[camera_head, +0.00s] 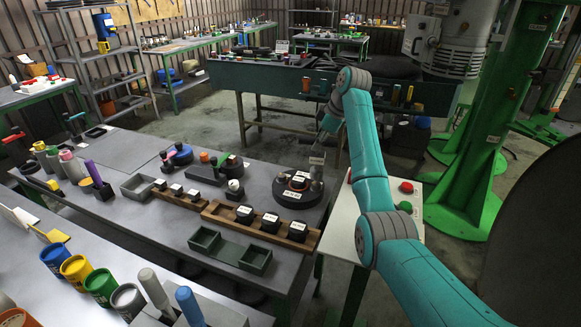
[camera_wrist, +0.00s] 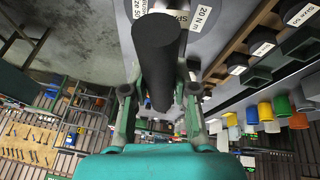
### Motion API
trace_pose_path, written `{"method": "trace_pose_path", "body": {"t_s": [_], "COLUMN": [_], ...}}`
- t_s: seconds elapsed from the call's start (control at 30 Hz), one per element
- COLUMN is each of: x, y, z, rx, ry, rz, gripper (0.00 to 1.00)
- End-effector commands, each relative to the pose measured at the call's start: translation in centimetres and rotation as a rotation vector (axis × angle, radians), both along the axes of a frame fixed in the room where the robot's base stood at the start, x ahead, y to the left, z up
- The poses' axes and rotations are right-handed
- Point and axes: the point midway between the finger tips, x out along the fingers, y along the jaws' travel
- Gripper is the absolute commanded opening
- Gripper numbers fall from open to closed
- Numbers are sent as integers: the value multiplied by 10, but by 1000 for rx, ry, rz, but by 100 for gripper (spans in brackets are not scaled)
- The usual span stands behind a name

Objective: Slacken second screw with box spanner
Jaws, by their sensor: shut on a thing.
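My gripper (camera_head: 323,136) is above the right side of a round black fixture (camera_head: 284,203) on the grey bench in the head view. In the wrist view my gripper (camera_wrist: 160,92) is shut on a thick black cylindrical handle (camera_wrist: 158,48), apparently the box spanner's. The screws cannot be made out.
Coloured cups (camera_head: 101,284) stand at lower left. A white panel with red and green buttons (camera_head: 406,187) is to the right.

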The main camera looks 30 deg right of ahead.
Motion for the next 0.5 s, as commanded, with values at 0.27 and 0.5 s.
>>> {"method": "trace_pose_path", "body": {"t_s": [0.27,0.5], "x": [41,80], "y": [21,52], "z": [11,20], "rx": [2,3], "ry": [-2,-3], "rz": [81,177], "gripper": [0,0]}}
